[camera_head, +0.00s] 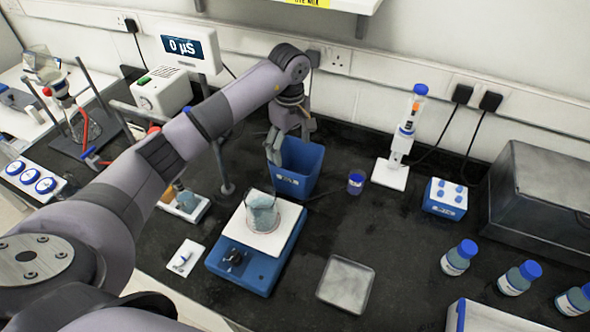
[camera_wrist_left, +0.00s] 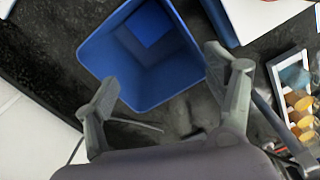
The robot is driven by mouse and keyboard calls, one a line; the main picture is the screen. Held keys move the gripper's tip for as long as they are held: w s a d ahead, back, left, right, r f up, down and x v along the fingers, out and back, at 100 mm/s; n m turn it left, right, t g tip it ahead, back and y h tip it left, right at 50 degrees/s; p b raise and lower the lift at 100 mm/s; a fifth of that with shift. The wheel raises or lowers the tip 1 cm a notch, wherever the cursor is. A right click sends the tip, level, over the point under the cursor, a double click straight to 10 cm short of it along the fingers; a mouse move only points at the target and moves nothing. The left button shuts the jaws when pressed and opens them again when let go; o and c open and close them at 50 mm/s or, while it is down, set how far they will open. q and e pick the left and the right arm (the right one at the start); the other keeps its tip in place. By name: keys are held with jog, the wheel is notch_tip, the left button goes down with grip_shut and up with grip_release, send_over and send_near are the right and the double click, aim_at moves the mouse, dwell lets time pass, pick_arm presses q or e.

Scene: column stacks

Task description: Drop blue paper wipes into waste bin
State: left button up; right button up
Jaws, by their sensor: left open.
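The blue waste bin (camera_head: 302,170) stands upright on the dark bench behind the balance, with a pale label low on its front. My left gripper (camera_head: 288,138) is above and at the bin's rim, fingers pointing down. In the left wrist view, the gripper (camera_wrist_left: 163,68) is open with nothing between its fingers, and the bin (camera_wrist_left: 110,52) opening lies beyond the fingertips. A brighter blue square patch (camera_wrist_left: 150,25) shows inside the bin; I cannot tell whether it is a wipe or the bin's floor. No blue paper wipes can be made out elsewhere. My right gripper is not seen.
A blue balance (camera_head: 240,262) holding a beaker (camera_head: 262,214) stands in front of the bin. A small blue-capped jar (camera_head: 355,184) and a pipette stand (camera_head: 390,173) are to its right. A metal tray (camera_head: 346,286) lies at the front.

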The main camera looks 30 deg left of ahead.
pick_arm(q)
notch_tip(320, 180, up, 11)
dwell(0.3)
jog(key=shift+s, duration=0.1)
dwell(0.4)
